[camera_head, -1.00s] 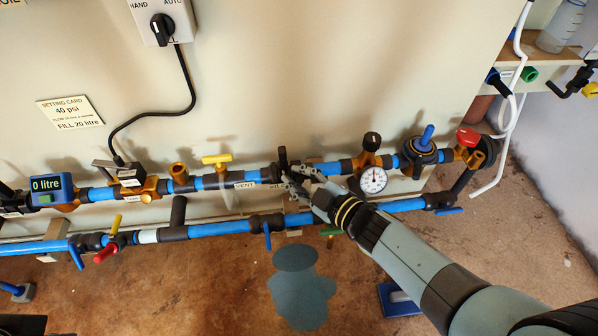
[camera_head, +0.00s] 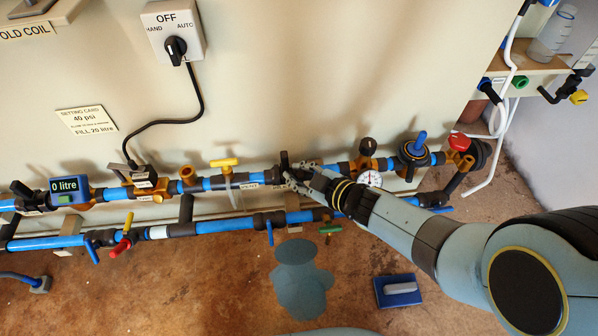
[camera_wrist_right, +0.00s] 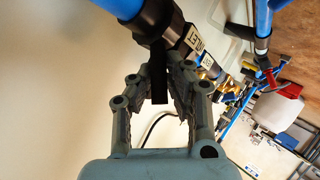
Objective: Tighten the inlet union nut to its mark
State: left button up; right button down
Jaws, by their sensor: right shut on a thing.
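The black inlet union nut (camera_head: 281,174) sits on the upper blue pipe, between the yellow-handled vent valve and the gauge. My right gripper (camera_head: 293,178) is at this nut, coming from the lower right. In the right wrist view, the fingers (camera_wrist_right: 168,72) are closed around a black bar-like lug (camera_wrist_right: 158,76) that sticks out from the black nut (camera_wrist_right: 152,24). My left gripper is not in view.
The gauge (camera_head: 370,179) is partly behind my right arm. A yellow-handled valve (camera_head: 224,162) stands left of the nut. The lower blue pipe (camera_head: 226,225) runs below. A wet patch (camera_head: 300,280) and a blue-and-white object (camera_head: 398,290) are on the floor.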

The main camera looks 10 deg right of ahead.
jog(key=shift+w+d+r, duration=0.15)
jog(key=shift+w+r, duration=0.05)
jog(key=shift+w, duration=0.1)
jog(key=c, duration=1.4)
grip_release()
jog(key=shift+c, duration=0.2)
jog(key=shift+o, duration=0.8)
jog(key=shift+s+f, duration=0.15)
jog(key=shift+s, duration=0.15)
jog(key=v, duration=1.1)
jog(key=shift+s+d+r, duration=0.2)
jog(key=shift+d+r, duration=0.05)
